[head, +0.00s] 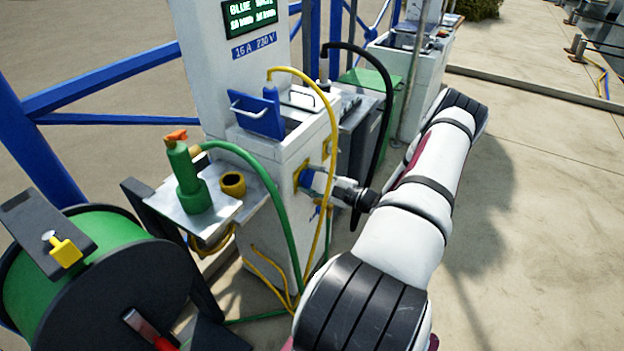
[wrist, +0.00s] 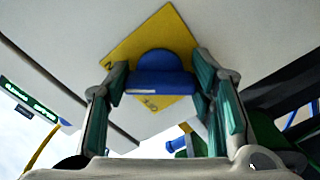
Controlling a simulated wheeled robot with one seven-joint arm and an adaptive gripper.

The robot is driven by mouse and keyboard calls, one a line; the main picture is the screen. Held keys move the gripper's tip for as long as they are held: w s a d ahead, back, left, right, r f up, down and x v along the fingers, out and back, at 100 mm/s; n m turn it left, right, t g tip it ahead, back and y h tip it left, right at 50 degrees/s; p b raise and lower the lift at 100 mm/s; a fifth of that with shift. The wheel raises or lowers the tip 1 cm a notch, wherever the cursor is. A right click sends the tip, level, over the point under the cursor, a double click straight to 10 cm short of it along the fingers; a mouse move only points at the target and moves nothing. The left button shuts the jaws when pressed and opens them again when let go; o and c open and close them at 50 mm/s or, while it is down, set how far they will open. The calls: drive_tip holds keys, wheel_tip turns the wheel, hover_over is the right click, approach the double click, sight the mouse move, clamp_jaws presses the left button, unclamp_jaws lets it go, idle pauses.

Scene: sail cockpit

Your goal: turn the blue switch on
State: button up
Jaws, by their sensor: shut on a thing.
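The blue switch (wrist: 160,82) is a round knob with a straight grip bar, set on a yellow plate (wrist: 178,32) on the white pedestal. In the wrist view the plate shows dark letters, partly hidden, at its left corner and below the knob. My gripper (wrist: 162,88) has its teal-padded fingers on either side of the bar, shut on it. In the head view my gripper (head: 322,184) reaches the pedestal's right side face from the right. The blue switch (head: 306,178) is partly hidden there by the fingers.
A yellow cable (head: 332,130) loops down just beside my gripper. The white pedestal (head: 222,60) carries a blue flap (head: 258,116) and a green hose (head: 268,185). A shelf (head: 225,209) holds a green nozzle (head: 190,182). A hose reel (head: 110,285) stands front left. Paving at right is clear.

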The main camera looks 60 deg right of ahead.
drive_tip(key=shift+m, duration=0.6)
drive_tip(key=shift+f, duration=0.1)
drive_tip(key=o, duration=1.2)
drive_tip(key=shift+c, duration=0.2)
drive_tip(key=s, duration=1.2)
drive_tip(key=shift+d, duration=0.45)
